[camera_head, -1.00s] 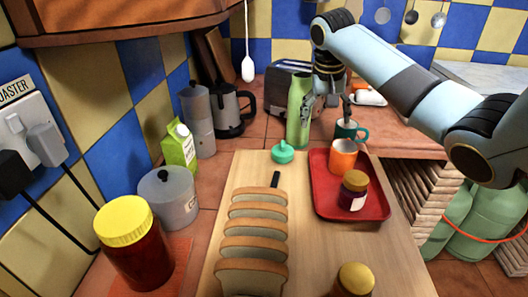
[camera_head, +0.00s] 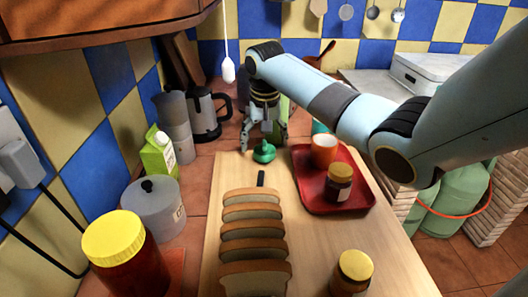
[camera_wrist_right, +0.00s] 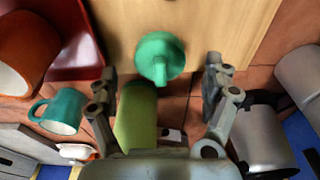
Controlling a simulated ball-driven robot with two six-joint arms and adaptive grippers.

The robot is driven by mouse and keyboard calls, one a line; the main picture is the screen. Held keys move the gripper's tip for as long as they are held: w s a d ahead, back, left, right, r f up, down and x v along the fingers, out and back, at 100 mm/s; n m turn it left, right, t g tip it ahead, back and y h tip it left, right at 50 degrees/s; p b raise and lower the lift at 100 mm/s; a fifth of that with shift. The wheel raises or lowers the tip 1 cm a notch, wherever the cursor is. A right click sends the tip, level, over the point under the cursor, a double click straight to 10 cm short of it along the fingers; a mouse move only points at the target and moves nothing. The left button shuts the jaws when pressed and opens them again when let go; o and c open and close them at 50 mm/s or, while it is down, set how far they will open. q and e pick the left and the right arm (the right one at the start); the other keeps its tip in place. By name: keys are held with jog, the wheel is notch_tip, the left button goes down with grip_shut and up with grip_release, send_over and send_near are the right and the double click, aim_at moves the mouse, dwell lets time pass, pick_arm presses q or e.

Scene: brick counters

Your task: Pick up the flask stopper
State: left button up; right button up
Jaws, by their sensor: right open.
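The flask stopper (camera_head: 264,152) is a small teal-green cap with a knob, at the far end of the wooden board (camera_head: 330,240). In the right wrist view the stopper (camera_wrist_right: 160,57) shows between and just beyond my fingertips. My right gripper (camera_head: 264,140) is open and points down over the stopper, with one finger on each side. I cannot tell whether a finger touches it. The green flask (camera_wrist_right: 137,120) stands behind, mostly hidden by my arm in the head view. My left gripper is not in view.
A red tray (camera_head: 308,198) with an orange mug (camera_head: 324,151) and a jar (camera_head: 338,183) lies close to the right. Bread slices (camera_head: 252,230) stand nearer on the board. A moka pot (camera_head: 175,125), kettle (camera_head: 205,115) and green carton (camera_head: 158,155) stand to the left.

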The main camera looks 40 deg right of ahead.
jog(key=shift+w+d+f, duration=0.1)
jog(key=shift+w+f, duration=0.05)
jog(key=shift+f, duration=0.75)
jog(key=shift+c, duration=0.4)
jog(key=c, duration=1.1)
